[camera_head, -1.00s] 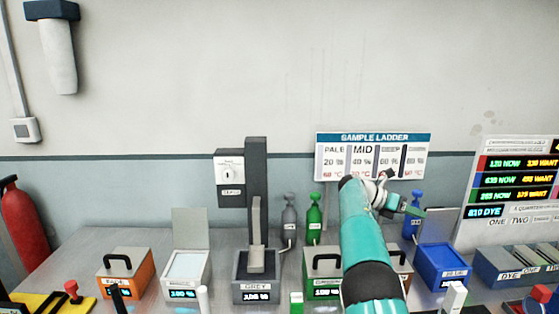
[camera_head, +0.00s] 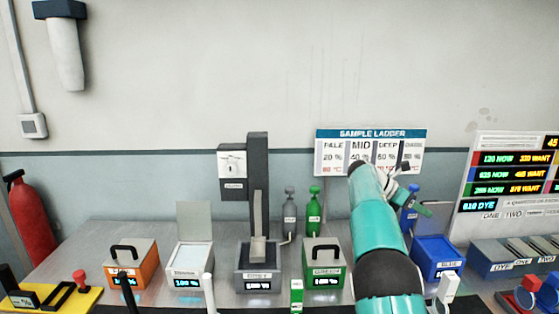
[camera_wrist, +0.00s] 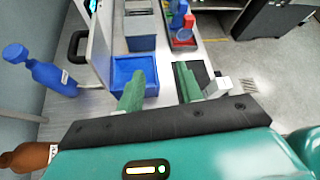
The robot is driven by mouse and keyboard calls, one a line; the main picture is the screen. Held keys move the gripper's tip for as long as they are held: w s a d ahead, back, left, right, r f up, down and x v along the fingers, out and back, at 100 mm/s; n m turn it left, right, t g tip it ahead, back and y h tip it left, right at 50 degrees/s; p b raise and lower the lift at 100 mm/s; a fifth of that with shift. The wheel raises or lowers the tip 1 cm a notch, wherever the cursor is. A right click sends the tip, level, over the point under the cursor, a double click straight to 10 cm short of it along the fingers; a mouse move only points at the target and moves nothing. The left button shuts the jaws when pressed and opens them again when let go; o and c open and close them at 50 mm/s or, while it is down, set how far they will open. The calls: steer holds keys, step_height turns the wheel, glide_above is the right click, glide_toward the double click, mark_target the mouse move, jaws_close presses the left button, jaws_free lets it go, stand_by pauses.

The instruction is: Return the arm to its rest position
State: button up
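My teal arm (camera_head: 378,235) reaches up from the bottom of the head view, over the right half of the bench. My gripper (camera_wrist: 162,85) shows two green fingers in the wrist view, apart with nothing held between them. In the head view, my gripper (camera_head: 420,205) is small and points right, in front of the blue bottle (camera_head: 408,208) and above the blue module (camera_head: 436,255). The wrist view shows the open blue module (camera_wrist: 148,67) beyond the fingers.
Orange (camera_head: 130,262), white (camera_head: 190,258), grey (camera_head: 258,270) and green (camera_head: 323,258) modules line the bench, left of my arm. A tall grey column (camera_head: 258,180) stands behind the grey one. A display board (camera_head: 510,180) is at right.

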steer(key=s+a+r+m+t+y, duration=0.2)
steer(key=s+a+r+m+y, duration=0.25)
steer(key=s, duration=0.55)
steer(key=s+a+r+m+t+y, duration=0.1)
steer(key=s+a+m+t+y, duration=0.15)
steer(key=s+a+m, duration=0.65)
steer(key=s+a+f+m+t+y, duration=0.1)
steer(key=s+a+f+m+y, duration=0.1)
steer(key=s, duration=0.9)
steer(key=s+a+f+m+t+y, duration=0.1)
steer(key=s+a+f+m+y, duration=0.2)
steer(key=s+a+f, duration=0.3)
steer(key=s+a+m, duration=0.1)
steer(key=s+a, duration=0.2)
steer(key=s, duration=0.3)
steer(key=shift+a+t, duration=0.15)
steer(key=shift+t, duration=0.2)
